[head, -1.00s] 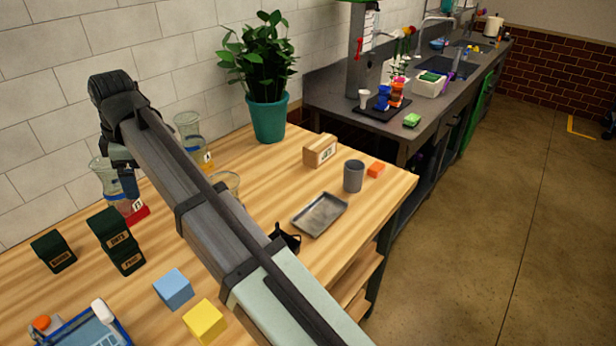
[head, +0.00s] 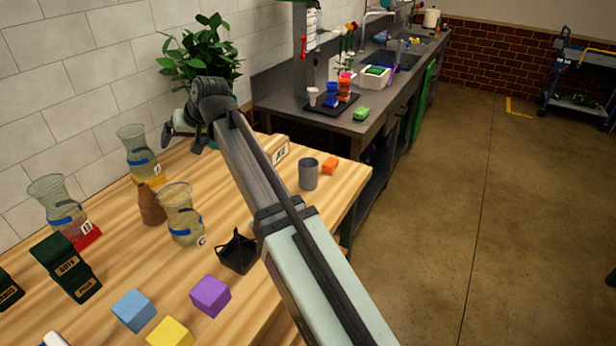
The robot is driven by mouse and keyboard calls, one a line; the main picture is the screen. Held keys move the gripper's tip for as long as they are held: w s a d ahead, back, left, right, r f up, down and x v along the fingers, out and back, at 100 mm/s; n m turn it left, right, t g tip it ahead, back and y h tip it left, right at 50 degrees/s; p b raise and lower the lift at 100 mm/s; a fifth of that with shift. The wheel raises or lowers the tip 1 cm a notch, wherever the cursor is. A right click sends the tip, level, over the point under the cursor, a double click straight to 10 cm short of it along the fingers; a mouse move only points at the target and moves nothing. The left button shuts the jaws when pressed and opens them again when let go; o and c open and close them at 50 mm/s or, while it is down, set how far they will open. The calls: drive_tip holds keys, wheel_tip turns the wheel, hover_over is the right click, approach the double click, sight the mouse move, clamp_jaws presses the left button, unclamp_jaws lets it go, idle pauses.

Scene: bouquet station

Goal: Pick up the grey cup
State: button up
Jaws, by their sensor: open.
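The grey cup (head: 309,175) stands upright near the right end of the wooden table, just right of my arm. My gripper (head: 184,140) is at the far end of the arm, up and to the left of the cup, in front of the plant and the back wall. Its two dark fingers are apart and nothing shows between them. The gripper and the cup are well apart.
A wooden box (head: 281,152) is partly behind my arm. Glass vases (head: 180,213), a brown cone-shaped stack (head: 151,204), a black holder (head: 238,251) and a purple block (head: 210,296) stand left of my arm.

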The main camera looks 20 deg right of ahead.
sight(316, 170)
drive_tip(key=s+d+f+m+t, duration=0.2)
drive_tip(key=d+f+m, duration=0.1)
drive_tip(key=d+m, duration=0.7)
drive_tip(key=s+d+f+m+t+y, duration=0.1)
drive_tip(key=s+d+f+m+t, duration=0.1)
drive_tip(key=d+m, duration=0.9)
drive_tip(key=s+d+f+m+t, duration=0.2)
drive_tip(key=d+f+m, duration=0.4)
drive_tip(key=d+m, duration=0.4)
drive_tip(key=shift+s+d+m+y, duration=0.1)
drive_tip(key=shift+s+d, duration=0.15)
drive_tip(key=shift+d, duration=0.45)
drive_tip(key=shift+s+d+m+y, duration=0.1)
drive_tip(key=shift+s+d, duration=0.1)
drive_tip(key=shift+d, duration=0.45)
drive_tip(key=shift+s+d+m+y, duration=0.1)
drive_tip(key=shift+s+d, duration=0.15)
drive_tip(key=shift+d, duration=0.45)
drive_tip(key=shift+f, duration=0.2)
drive_tip(key=shift+w+f, duration=0.2)
drive_tip(key=shift+w, duration=0.1)
drive_tip(key=shift+x, duration=3.4)
drive_tip(key=shift+s, duration=0.1)
drive_tip(key=shift+c, duration=0.4)
drive_tip(key=c, duration=1)
